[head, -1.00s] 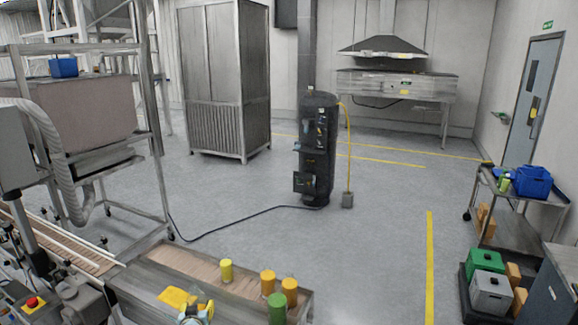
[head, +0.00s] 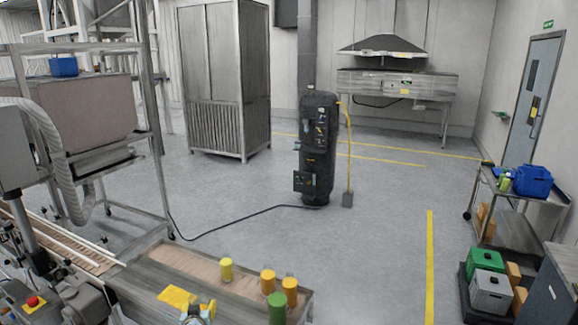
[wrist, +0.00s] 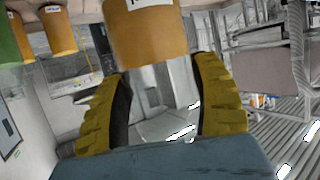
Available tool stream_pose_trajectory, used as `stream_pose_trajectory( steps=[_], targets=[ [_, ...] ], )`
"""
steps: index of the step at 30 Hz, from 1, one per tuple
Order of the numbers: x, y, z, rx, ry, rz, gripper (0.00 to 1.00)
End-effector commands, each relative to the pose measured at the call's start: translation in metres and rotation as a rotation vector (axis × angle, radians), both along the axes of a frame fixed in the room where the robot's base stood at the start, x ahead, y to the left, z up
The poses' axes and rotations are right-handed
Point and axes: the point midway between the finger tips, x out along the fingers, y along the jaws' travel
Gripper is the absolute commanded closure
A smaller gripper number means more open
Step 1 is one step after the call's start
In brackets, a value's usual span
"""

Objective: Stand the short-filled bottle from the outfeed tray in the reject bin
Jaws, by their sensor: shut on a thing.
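My gripper (wrist: 160,95) has ridged yellow fingers and is shut on an orange bottle (wrist: 145,40) in the upside-down wrist view. A clear band shows at the bottle's cap-side end. In the head view my gripper (head: 198,312) is at the bottom edge, over the near side of the outfeed tray (head: 160,272); the held bottle cannot be made out there. A yellow bottle (head: 226,270), two orange bottles (head: 268,283) and a green bottle (head: 277,308) stand at the tray's right end. No bin is clearly marked as the reject bin.
A conveyor (head: 60,240) lies left. A black column (head: 317,150) stands behind, with open floor to its right.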

Motion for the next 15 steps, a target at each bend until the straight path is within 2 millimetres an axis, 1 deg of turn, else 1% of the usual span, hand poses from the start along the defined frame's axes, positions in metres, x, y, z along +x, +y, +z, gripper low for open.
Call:
stream_pose_trajectory(
  steps=[8, 15],
  targets=[
    [-0.0006, 0.0019, -0.0014, 0.004, 0.002, 0.006, 0.74],
    [0.0004, -0.0009, -0.0007, 0.0, -0.002, 0.007, 0.74]
  ],
)
